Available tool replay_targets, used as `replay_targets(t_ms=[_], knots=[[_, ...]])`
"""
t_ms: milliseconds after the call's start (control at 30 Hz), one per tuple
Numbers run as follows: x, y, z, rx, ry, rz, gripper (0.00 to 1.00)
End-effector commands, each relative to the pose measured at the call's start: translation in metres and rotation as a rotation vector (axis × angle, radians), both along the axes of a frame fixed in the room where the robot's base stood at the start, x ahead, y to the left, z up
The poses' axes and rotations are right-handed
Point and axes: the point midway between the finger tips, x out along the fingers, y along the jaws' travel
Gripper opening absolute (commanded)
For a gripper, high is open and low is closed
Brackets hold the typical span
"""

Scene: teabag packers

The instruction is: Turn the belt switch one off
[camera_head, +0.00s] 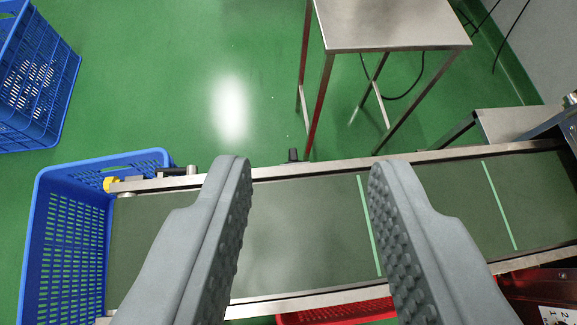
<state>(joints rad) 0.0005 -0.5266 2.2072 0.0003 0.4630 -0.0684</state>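My gripper (309,170) is open and empty, its two grey studded fingers wide apart above the conveyor belt (300,225). The belt is dark green with pale cross stripes and metal side rails. A small black knob-like part (292,154) stands on the far rail, between and just beyond the fingertips in the picture. I cannot tell whether it is belt switch one, or its position. At the lower right corner, a white label with digits (556,316) shows on a dark red machine part, cut off by the frame edge.
A blue crate (38,215) stands at the belt's left end, near a yellow part (110,184). Another blue crate (72,72) is at the upper left. A metal table (395,25) stands behind the belt. A red crate (345,313) is below the near rail. Green floor is open at upper left.

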Motion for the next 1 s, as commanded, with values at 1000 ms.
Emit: replay_targets(t_ms=[1000], knots=[[0.166,0.0,-0.172,-0.056,0.745,0.08,0.36]])
